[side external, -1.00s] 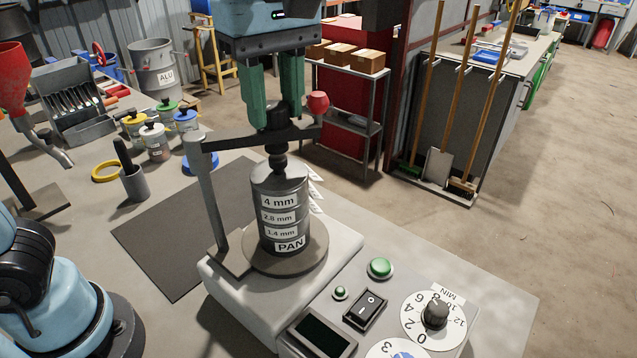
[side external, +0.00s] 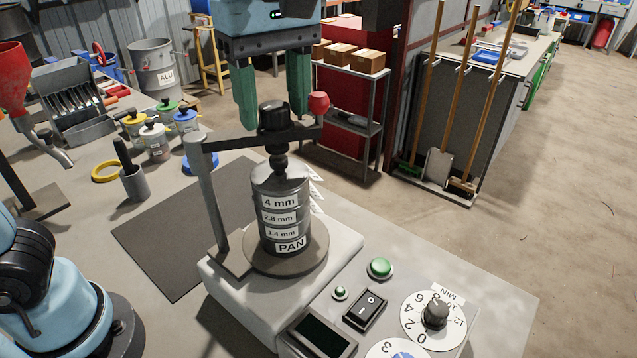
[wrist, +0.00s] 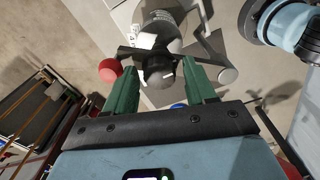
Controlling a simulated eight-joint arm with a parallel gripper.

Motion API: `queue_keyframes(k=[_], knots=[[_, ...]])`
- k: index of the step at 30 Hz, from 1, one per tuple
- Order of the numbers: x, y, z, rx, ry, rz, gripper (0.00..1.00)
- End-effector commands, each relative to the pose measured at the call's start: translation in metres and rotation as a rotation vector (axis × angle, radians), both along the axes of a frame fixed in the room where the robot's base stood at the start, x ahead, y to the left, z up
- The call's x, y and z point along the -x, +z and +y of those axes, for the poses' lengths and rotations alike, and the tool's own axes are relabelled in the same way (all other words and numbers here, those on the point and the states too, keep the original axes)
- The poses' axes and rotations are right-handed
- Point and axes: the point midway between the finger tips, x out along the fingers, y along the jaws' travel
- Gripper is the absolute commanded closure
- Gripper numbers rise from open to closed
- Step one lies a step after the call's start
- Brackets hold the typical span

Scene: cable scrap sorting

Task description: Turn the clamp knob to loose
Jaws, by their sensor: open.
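The clamp knob (side external: 274,117) is black and sits on top of a dark crossbar (side external: 240,141) above the sieve stack (side external: 280,212). In the wrist view the knob (wrist: 159,72) shows a light mark on its top. My gripper (side external: 272,116) has two green fingers, spread open, one on each side of the knob with a gap to it. The wrist view shows the gripper (wrist: 160,68) open around the knob too. The stack is labelled 4 mm, 2.8 mm, 1.4 mm and PAN. Nothing is held.
A red ball (side external: 318,102) is at the crossbar's right end, close to the right finger. An upright post (side external: 210,200) stands left of the stack. A control panel with a dial (side external: 434,315) is at the front right. A dark mat (side external: 160,240) lies bare on the left.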

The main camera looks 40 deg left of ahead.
Motion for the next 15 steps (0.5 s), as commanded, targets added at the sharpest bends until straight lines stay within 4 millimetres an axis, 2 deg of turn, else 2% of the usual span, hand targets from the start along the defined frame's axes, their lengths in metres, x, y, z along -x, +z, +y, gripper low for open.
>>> queue_keyframes(k=[15], knots=[[0.0004,-0.0009,-0.0003,0.004,-0.518,-0.003,0.37]])
